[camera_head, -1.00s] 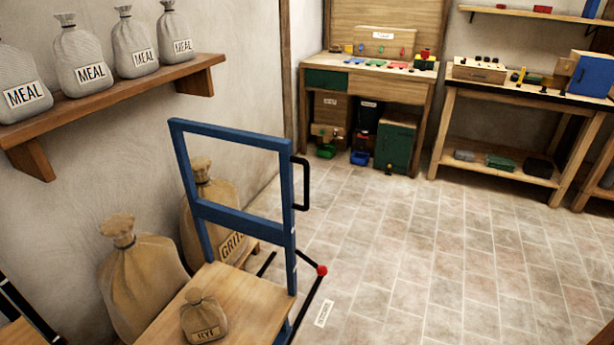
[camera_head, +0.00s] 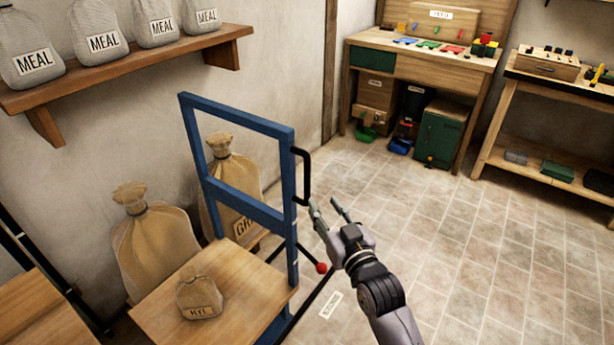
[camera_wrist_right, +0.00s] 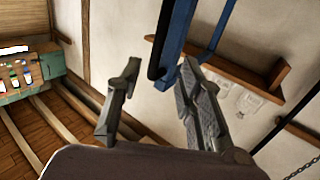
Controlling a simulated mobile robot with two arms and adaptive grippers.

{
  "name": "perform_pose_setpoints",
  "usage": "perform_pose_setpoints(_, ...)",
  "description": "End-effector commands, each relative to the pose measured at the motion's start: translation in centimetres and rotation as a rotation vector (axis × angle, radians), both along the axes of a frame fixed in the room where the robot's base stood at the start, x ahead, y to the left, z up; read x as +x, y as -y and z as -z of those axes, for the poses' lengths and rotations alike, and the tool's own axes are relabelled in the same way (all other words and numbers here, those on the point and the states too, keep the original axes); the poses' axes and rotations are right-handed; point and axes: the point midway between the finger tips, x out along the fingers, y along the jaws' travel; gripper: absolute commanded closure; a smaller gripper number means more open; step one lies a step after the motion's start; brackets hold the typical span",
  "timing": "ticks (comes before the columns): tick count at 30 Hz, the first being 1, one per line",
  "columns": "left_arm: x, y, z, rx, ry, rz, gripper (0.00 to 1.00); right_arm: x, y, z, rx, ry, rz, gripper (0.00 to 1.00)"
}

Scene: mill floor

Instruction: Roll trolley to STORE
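The trolley has a blue frame (camera_head: 247,207), a wooden deck (camera_head: 240,300) and a black side handle (camera_head: 303,175). A small sack marked RYE (camera_head: 199,297) stands on the deck. A red knob (camera_head: 321,268) tops a black lever by the frame. My right gripper (camera_head: 325,207) is open and empty, just right of and below the black handle. In the right wrist view, the open fingers (camera_wrist_right: 155,95) have the blue frame and black bar beyond them. A floor label (camera_head: 331,304) lies right of the trolley; its lettering is hard to read. My left gripper is out of view.
Two large sacks (camera_head: 152,240) stand against the wall behind the trolley. A shelf of MEAL sacks (camera_head: 130,68) hangs above. A workbench (camera_head: 420,62) and a second bench (camera_head: 545,85) stand at the back. The tiled floor (camera_head: 440,240) to the right is open.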

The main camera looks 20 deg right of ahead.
Motion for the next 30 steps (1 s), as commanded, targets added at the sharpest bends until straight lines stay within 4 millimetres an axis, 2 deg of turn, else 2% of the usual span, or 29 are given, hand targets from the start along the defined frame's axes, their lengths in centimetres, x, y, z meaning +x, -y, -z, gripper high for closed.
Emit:
perform_pose_setpoints(1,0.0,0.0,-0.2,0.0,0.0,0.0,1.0,1.3,-0.1,-0.2,0.0,0.002,0.0,0.65)
perform_pose_setpoints(9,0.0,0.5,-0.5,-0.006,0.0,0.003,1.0,7.1,-0.5,-0.2,0.0,0.001,0.0,0.65)
perform_pose_setpoints(15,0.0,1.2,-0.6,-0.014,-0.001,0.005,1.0,10.4,-0.8,0.0,0.0,0.0,-0.001,0.65)
perform_pose_setpoints(21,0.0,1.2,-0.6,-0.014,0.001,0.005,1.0,11.9,-0.9,0.0,-0.001,0.0,-0.001,0.65)
perform_pose_setpoints(30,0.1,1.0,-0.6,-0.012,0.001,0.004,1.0,12.1,-0.9,0.0,0.0,-0.001,-0.001,0.65)
